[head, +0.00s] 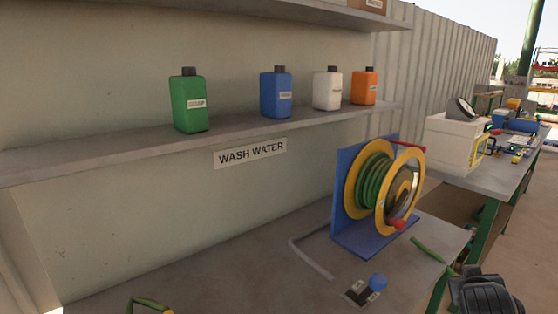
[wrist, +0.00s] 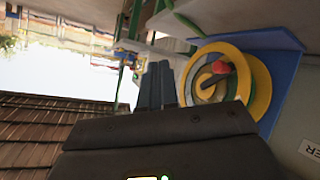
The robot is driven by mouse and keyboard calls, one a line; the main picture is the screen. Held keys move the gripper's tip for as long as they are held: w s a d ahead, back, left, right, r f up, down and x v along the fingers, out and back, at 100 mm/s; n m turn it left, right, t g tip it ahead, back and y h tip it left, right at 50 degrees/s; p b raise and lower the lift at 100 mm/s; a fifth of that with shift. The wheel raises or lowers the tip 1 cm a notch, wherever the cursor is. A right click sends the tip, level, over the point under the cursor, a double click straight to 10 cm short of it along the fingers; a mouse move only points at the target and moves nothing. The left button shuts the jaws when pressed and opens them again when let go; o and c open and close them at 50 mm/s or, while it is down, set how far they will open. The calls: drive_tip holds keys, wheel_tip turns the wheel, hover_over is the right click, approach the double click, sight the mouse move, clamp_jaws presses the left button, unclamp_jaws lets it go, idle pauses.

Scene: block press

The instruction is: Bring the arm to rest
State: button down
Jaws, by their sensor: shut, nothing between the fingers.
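My gripper (wrist: 155,84) shows in the wrist view with its two dark fingers side by side, shut with nothing between them. It is apart from the hose reel (wrist: 228,78), which stands to its right in that view. A dark part of my arm (head: 485,293) shows at the bottom right of the head view, past the front edge of the bench. The fingertips cannot be made out in the head view. The wrist view is strongly tilted.
The reel, with green hose on a blue stand (head: 375,240), stands on the grey bench (head: 240,275). A small block with a blue knob (head: 377,282) lies in front of it. Several bottles stand on the shelf (head: 120,148). A white box (head: 450,142) sits on the farther table.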

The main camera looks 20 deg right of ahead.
drive_tip(key=s+a+f+n+t+y, duration=0.2)
drive_tip(key=s+a+n+t+y, duration=0.15)
drive_tip(key=s+a, duration=0.6)
drive_tip(key=s+a+f+n+t+y, duration=0.2)
drive_tip(key=s+a+n+t+y, duration=0.15)
drive_tip(key=s+a, duration=0.65)
drive_tip(key=s+a+r+y, duration=0.1)
drive_tip(key=s+a+r, duration=0.3)
drive_tip(key=s+a, duration=0.3)
drive_tip(key=s+a+r+m+y, duration=0.1)
drive_tip(key=s+a+r+y, duration=0.1)
drive_tip(key=s+a+r, duration=0.2)
drive_tip(key=s+a, duration=0.3)
drive_tip(key=shift+a+r+t+b, duration=0.3)
drive_tip(key=shift+a+b, duration=0.1)
